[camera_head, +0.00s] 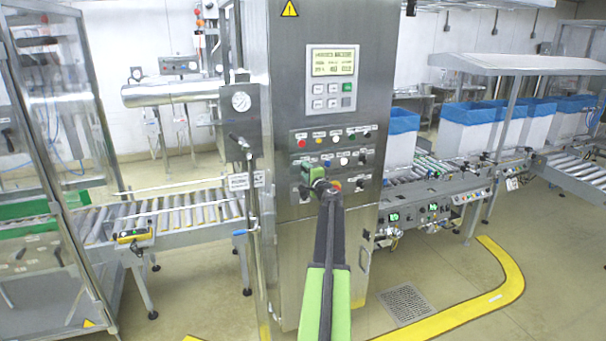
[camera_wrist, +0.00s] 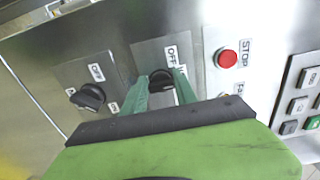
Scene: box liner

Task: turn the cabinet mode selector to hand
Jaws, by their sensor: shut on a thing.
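The steel control cabinet (camera_head: 278,90) stands upright in the middle of the head view, with rows of buttons and knobs on its front. My gripper (camera_head: 318,182) reaches to the lower rows, and the arm hides part of them. In the wrist view my gripper (camera_wrist: 161,82) has its two green fingers on either side of a black selector knob (camera_wrist: 161,77), shut on it. A plate beside this knob reads OFF; its other labels are hidden. A second black selector knob (camera_wrist: 90,97) sits to the left on its own plate, also marked OFF. I cannot read a mode or hand label.
A red STOP button (camera_wrist: 227,58) is close to the right finger, with a grey keypad (camera_wrist: 297,100) further right. The cabinet display (camera_head: 332,62) is above. Roller conveyors (camera_head: 180,220) flank the cabinet. A yellow floor line (camera_head: 480,300) curves at right.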

